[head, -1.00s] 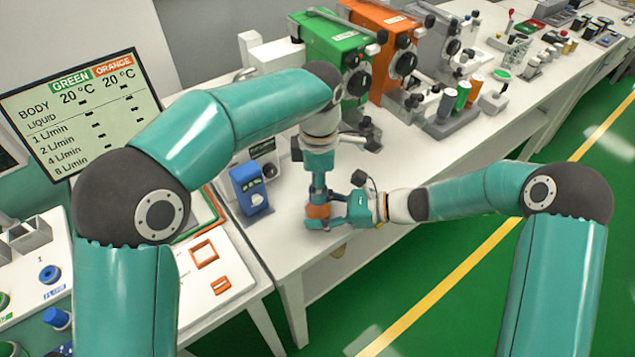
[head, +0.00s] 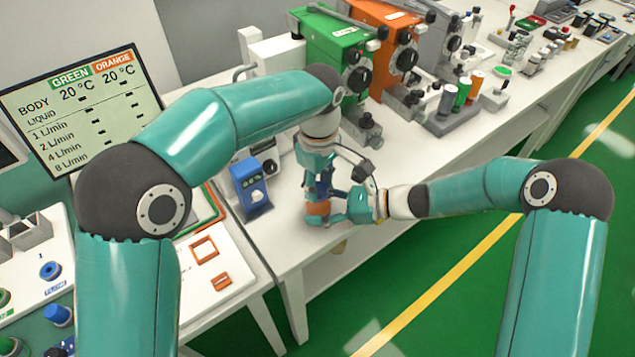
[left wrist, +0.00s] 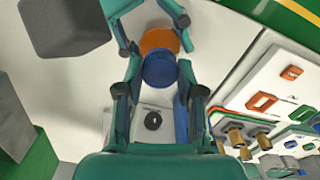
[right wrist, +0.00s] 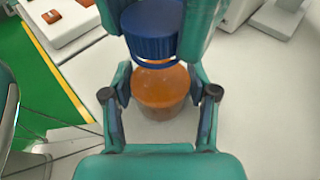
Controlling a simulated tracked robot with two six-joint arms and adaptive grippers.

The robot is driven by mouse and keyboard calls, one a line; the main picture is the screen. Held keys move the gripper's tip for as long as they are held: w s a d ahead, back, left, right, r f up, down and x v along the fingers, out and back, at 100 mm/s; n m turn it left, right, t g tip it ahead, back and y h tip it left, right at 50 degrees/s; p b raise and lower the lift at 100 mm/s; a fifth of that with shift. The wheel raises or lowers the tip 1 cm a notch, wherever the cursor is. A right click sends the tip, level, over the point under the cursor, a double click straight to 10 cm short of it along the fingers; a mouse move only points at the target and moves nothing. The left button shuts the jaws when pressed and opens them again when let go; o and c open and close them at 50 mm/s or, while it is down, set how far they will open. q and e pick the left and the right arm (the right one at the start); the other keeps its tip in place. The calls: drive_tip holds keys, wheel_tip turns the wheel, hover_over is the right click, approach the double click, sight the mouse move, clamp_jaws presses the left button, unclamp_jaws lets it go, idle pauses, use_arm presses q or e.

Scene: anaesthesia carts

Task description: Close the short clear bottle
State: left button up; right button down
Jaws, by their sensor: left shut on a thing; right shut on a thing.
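The short clear bottle (right wrist: 160,88) holds orange liquid and stands upright on the white table. My right gripper (right wrist: 160,98) is shut around its body. My left gripper (left wrist: 160,75) comes from above and is shut on the cap, which also shows in the left wrist view (left wrist: 160,70). I cannot tell whether the cap is fully seated. In the head view the bottle (head: 318,208) is partly covered by the grippers.
A blue device (head: 250,187) stands left of the bottle. Green (head: 325,50) and orange (head: 385,50) vaporizers stand behind. A rack of coloured vials (head: 460,100) is at the back right. The table's front edge is close by the bottle.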

use_arm(q)
drive_tip(key=m, duration=2.3)
drive_tip(key=shift+s+m, duration=0.1)
drive_tip(key=shift+m, duration=0.3)
drive_tip(key=m, duration=0.4)
drive_tip(key=shift+f, duration=0.1)
drive_tip(key=m, duration=1.7)
drive_tip(key=shift+m, duration=0.4)
drive_tip(key=o, duration=0.8)
